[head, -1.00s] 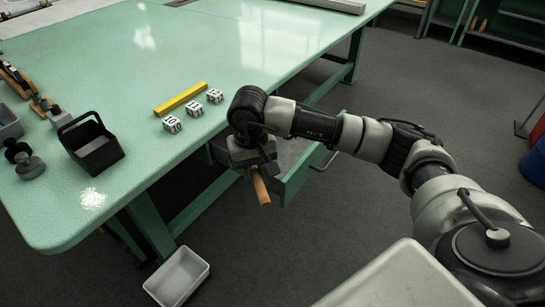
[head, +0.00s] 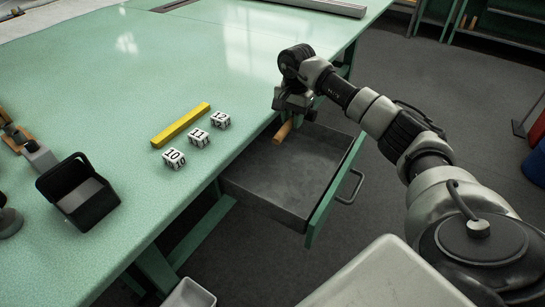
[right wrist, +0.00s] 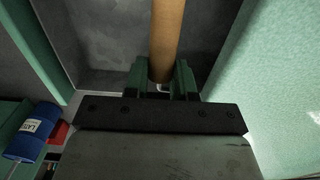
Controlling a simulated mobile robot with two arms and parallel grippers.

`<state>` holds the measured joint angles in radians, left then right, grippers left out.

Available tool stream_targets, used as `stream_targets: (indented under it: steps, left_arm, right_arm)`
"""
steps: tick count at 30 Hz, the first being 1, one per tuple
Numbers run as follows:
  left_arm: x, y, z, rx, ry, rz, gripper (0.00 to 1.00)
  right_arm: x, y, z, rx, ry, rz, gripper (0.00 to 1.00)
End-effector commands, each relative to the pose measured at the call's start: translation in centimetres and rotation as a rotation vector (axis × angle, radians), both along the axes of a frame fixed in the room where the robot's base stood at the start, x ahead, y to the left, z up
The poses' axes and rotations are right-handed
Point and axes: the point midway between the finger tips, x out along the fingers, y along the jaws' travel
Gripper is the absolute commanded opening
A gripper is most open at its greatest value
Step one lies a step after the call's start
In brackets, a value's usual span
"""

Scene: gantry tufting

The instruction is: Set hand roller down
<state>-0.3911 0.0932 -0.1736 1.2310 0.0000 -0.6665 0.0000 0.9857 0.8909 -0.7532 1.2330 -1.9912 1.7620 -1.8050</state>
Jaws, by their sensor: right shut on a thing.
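My right gripper (head: 291,111) is shut on the hand roller's wooden handle (head: 283,131), whose tan end points down and toward the front. The gripper is near the table's right edge, above the far end of the open drawer (head: 270,187). In the right wrist view the handle (right wrist: 167,35) runs up from between the green fingers (right wrist: 163,80), with the drawer's grey bottom behind it. The roller's head is hidden, and I cannot tell whether the roller touches the drawer. The part of the drawer that I see looks empty. My left gripper is not in view.
On the green table (head: 110,100) lie a yellow bar (head: 181,125) and three numbered cubes (head: 198,138). A black open bin (head: 78,193) stands at the left. A pale bin (head: 190,296) is on the floor. A blue cylinder (right wrist: 30,136) shows in the right wrist view.

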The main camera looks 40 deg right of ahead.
Motion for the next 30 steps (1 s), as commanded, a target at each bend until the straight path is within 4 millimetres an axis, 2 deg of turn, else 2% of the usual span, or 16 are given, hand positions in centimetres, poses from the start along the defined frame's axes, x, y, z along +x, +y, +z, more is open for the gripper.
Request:
stream_targets:
  steps: [5, 12, 18, 25, 30]
  left_arm:
    - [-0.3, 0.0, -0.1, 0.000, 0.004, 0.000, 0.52]
    - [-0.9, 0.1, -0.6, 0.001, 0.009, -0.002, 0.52]
    - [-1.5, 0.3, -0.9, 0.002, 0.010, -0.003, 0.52]
    - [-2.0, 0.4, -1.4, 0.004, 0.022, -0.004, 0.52]
    - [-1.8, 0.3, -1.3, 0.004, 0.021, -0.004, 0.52]
  right_arm:
    - [-0.6, 1.9, -1.3, 0.000, 0.002, 0.005, 0.00]
    - [-2.2, 7.3, -4.5, 0.003, 0.003, 0.005, 0.00]
    - [-3.1, 10.4, -6.5, 0.001, 0.001, 0.003, 0.00]
    - [-3.3, 11.2, -7.7, 0.000, 0.001, -0.001, 0.00]
    - [-3.4, 11.3, -10.2, 0.002, 0.003, -0.001, 0.00]
